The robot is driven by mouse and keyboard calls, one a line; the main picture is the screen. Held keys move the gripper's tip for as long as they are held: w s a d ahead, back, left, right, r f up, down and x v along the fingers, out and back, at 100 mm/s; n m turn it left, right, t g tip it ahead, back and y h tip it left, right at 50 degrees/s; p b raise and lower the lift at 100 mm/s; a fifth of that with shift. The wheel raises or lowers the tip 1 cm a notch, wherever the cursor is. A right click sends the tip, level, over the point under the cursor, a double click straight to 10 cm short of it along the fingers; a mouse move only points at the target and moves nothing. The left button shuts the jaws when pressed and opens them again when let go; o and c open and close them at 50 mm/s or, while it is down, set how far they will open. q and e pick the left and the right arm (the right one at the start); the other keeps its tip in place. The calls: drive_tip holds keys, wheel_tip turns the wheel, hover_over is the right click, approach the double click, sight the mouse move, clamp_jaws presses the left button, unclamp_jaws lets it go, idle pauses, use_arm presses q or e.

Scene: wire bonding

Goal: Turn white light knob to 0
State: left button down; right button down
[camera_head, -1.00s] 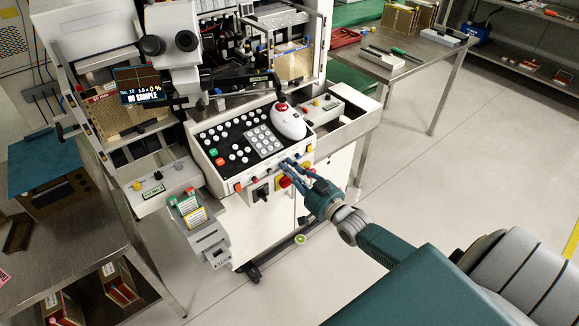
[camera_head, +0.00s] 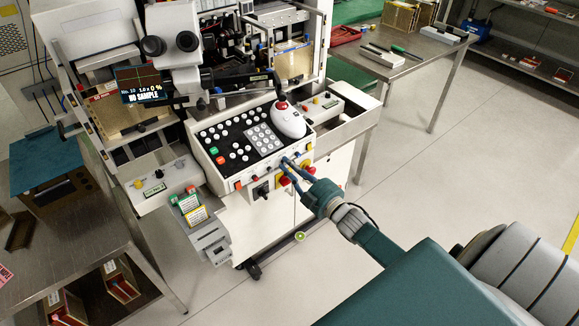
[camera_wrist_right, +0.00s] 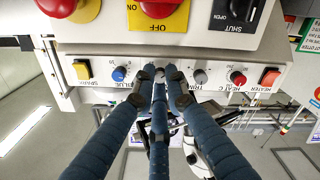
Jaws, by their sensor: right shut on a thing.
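My right gripper (camera_wrist_right: 160,76) has its blue fingers at a row of small knobs on the front strip of the white machine's console (camera_head: 219,181). It also shows in the head view (camera_head: 288,163). The fingers are shut on a small grey knob (camera_wrist_right: 159,73) between the blue knob (camera_wrist_right: 119,74) and the grey TRIM knob (camera_wrist_right: 199,77). The fingers cover most of the held knob and its label, so its setting cannot be read. My left gripper is not in view.
Large red buttons (camera_wrist_right: 160,7) and a black rotary switch (camera_wrist_right: 238,11) sit close by. A white mouse-like controller (camera_head: 289,122) stands on the console.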

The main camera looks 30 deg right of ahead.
drive_tip(key=shift+f+n, duration=0.15)
drive_tip(key=shift+n, duration=0.45)
drive_tip(key=c, duration=1.8)
unclamp_jaws()
drive_tip(key=shift+o, duration=0.2)
drive_tip(key=s+d, duration=0.1)
drive_tip(key=s, duration=1.1)
